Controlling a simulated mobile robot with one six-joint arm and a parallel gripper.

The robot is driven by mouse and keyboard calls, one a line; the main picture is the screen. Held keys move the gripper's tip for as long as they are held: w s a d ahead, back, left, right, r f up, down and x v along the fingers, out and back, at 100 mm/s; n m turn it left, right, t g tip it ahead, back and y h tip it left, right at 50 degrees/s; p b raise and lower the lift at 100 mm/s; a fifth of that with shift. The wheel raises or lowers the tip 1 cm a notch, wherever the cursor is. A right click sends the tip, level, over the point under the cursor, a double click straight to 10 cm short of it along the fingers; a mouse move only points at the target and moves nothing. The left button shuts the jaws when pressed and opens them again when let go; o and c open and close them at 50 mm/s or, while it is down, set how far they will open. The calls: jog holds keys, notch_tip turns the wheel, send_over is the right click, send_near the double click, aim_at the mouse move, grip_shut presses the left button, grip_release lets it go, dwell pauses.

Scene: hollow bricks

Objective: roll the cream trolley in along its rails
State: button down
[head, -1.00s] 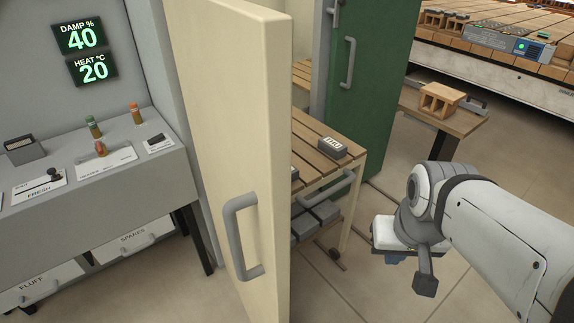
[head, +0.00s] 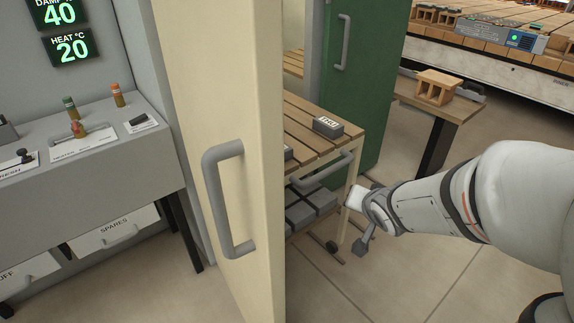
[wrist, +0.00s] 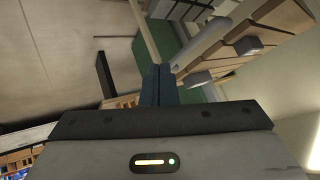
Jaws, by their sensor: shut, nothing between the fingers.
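The cream trolley (head: 347,222) has pale legs, a slatted wooden top and a grey handle (head: 328,167) on its near end. It stands between the cream door and the green door, its left part hidden by the cream door. Dark rails (head: 325,256) run on the floor under it. My gripper (wrist: 158,80) is shut and empty, its dark fingers together. In the wrist view the handle (wrist: 205,45) passes right of the fingertips; contact is unclear.
The cream door (head: 225,130) stands open at left, its handle (head: 215,200) sticking out. The green door (head: 372,90) is behind the trolley. A grey block (head: 327,127) marked THU sits on the slats. A small table (head: 455,108) with a hollow brick (head: 436,86) is at right.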

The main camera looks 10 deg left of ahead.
jog(key=w+a+f+m+t+y+b, duration=0.3)
jog(key=a+f+m+t+y+b, duration=0.15)
jog(key=a+f+y+b, duration=1.1)
jog(key=w+a+f+h+b, duration=0.1)
jog(key=w+a+f+h, duration=0.1)
jog(key=w+a, duration=0.6)
jog(key=shift+w+a+m+g+h+b, duration=0.35)
jog(key=shift+w+m+h, duration=0.1)
jog(key=shift+w+h, duration=0.4)
